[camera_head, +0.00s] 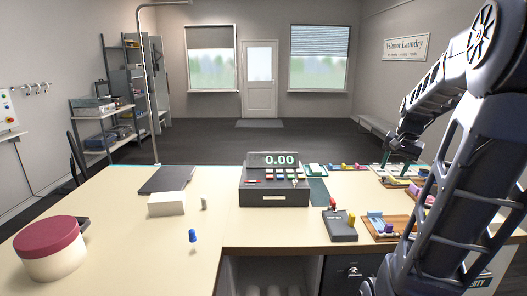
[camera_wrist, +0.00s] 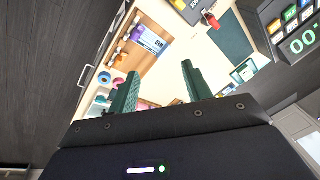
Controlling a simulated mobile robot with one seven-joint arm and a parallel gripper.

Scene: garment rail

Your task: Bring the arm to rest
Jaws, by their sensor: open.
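My gripper (camera_head: 402,160) is at the right of the head view, raised above the right part of the counter (camera_head: 262,222). In the wrist view my gripper (camera_wrist: 158,84) shows its two green fingers well apart with nothing between them. The arm rises from the lower right of the head view and bends over at the top. The small trays below partly show behind it.
A cash register (camera_head: 275,193) stands mid-counter. A card terminal (camera_head: 340,226) and a wooden tray (camera_head: 376,236) lie to its right. A red-lidded tub (camera_head: 50,250), a white box (camera_head: 167,204) and a blue pin-shaped item (camera_head: 192,236) are on the left. The counter's front middle is clear.

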